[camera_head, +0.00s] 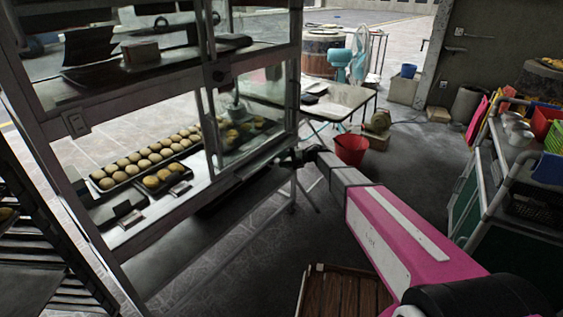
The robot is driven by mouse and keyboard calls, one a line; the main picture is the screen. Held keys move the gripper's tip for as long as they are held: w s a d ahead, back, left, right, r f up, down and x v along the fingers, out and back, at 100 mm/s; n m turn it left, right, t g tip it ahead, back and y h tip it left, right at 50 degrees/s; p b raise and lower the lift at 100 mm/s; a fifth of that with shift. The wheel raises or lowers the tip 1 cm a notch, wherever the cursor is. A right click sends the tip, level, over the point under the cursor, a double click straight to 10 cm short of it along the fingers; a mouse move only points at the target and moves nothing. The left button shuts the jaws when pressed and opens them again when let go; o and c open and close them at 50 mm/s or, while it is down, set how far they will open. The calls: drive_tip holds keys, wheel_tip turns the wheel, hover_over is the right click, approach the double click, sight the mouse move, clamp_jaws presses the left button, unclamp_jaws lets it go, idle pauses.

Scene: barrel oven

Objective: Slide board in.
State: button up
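A glass display cabinet (298,70) with a metal frame fills the left side. Along its lower side runs a long flat dark board (190,240), just below the tray level; I cannot tell how far it sticks out. My pink arm reaches from the lower right to the cabinet's right corner post. My gripper (290,158) is small and dark there, close to the board's far right end. I cannot tell whether it touches the board or the post, or whether its fingers are open.
Trays of round buns (150,158) sit inside the cabinet. A dark rack (40,260) stands at the left edge. A wooden slatted piece (345,292) is low at the front. A red bucket (351,150) and a table (335,100) stand beyond. A loaded cart (515,170) is right. Floor between is clear.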

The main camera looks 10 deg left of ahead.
sight(274, 155)
drive_tip(key=shift+s+a, duration=0.15)
drive_tip(key=shift+a, duration=0.2)
clamp_jaws()
drive_tip(key=shift+w+a, duration=0.3)
drive_tip(key=shift+a, duration=0.4)
drive_tip(key=shift+w+a, duration=0.35)
drive_tip(key=shift+a, duration=0.3)
drive_tip(key=shift+w+a, duration=0.3)
drive_tip(key=shift+a, duration=0.4)
unclamp_jaws()
drive_tip(key=shift+a, duration=0.1)
